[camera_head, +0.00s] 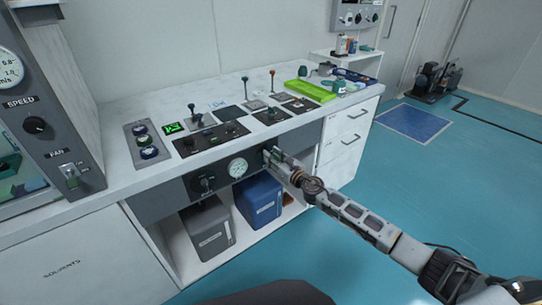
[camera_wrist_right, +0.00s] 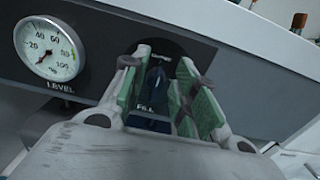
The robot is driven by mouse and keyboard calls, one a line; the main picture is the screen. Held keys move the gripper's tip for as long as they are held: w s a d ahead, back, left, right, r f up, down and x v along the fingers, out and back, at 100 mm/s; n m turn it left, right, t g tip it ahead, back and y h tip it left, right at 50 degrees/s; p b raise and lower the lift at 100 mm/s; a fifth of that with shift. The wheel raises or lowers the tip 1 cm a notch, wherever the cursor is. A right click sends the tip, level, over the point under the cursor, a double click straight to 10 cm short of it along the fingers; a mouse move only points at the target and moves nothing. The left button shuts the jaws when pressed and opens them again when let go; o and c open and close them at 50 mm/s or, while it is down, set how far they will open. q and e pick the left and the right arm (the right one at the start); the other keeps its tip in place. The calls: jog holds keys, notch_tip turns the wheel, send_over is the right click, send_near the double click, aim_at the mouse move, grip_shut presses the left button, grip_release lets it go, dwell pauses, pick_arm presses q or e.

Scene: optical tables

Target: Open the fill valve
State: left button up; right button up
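The fingers are apart, and I see no clear contact with the knob. In the head view my right gripper (camera_head: 272,155) reaches the grey front panel (camera_head: 222,177) just right of the round gauge, and it hides the knob there. My left gripper is not in view.
The LEVEL gauge (camera_wrist_right: 47,47) is left of the valve. Another dark knob (camera_head: 205,185) is further left on the panel. A grey canister (camera_head: 208,230) and a blue canister (camera_head: 259,200) stand below. The bench top above holds control panels and a green tray (camera_head: 310,91).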

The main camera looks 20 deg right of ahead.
jog(key=shift+w+a, duration=0.2)
jog(key=shift+w, duration=0.4)
grip_shut()
